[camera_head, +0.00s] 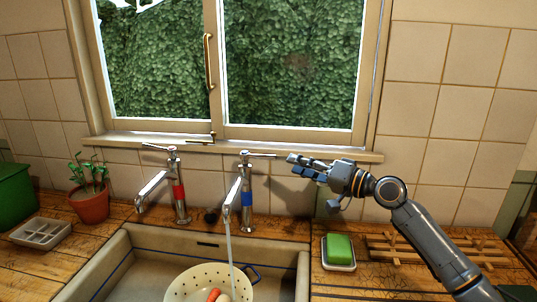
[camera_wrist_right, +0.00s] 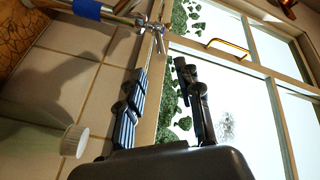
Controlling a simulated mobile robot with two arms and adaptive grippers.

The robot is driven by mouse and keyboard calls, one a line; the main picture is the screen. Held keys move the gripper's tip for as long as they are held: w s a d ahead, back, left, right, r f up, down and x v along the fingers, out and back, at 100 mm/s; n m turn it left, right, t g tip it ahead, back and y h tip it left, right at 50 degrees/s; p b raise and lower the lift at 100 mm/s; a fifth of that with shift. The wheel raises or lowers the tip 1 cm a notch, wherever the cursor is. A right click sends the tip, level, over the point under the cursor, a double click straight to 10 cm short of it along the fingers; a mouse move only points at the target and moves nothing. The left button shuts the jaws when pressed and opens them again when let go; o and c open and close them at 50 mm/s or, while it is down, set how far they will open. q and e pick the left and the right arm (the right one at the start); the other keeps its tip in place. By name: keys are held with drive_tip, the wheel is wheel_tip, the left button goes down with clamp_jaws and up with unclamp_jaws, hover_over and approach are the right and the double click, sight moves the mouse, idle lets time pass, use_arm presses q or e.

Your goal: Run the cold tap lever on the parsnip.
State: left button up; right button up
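The cold tap (camera_head: 247,198) with a blue band stands behind the sink, and a stream of water falls from its spout. Its lever (camera_head: 262,155) points right toward my right gripper. The tap's blue band (camera_wrist_right: 87,9) also shows at the top left of the right wrist view. My right gripper (camera_head: 297,164) is just right of the lever, apparently apart from it; its fingers (camera_wrist_right: 160,66) are spread and empty. The water falls into a cream colander (camera_head: 180,287) in the sink. A pale piece, likely the parsnip (camera_head: 225,299), lies there, partly cut off by the picture edge. My left gripper is out of view.
A red-banded tap (camera_head: 180,195) stands left of the cold tap. The sink (camera_head: 118,250) is in front. Green soap (camera_head: 339,247) in a dish and a wooden rack (camera_head: 400,250) are on the right, below my arm. A potted plant (camera_head: 92,207) stands left. An orange piece (camera_head: 213,295) is in the colander.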

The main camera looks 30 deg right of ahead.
sight(271, 157)
drive_tip(key=p+x, duration=0.2)
drive_tip(key=x, duration=0.6)
drive_tip(key=shift+w+r+p, duration=0.1)
drive_tip(key=shift+w+p, duration=0.05)
drive_tip(key=shift+p, duration=0.25)
drive_tip(key=shift+w+a, duration=0.2)
drive_tip(key=shift+w, duration=0.05)
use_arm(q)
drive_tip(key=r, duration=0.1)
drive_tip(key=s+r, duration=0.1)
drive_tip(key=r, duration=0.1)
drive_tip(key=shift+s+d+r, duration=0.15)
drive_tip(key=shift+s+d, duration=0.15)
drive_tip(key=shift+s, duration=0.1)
use_arm(e)
drive_tip(key=shift+w+a, duration=0.1)
drive_tip(key=shift+w, duration=0.05)
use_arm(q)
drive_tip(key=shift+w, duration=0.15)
use_arm(e)
clamp_jaws()
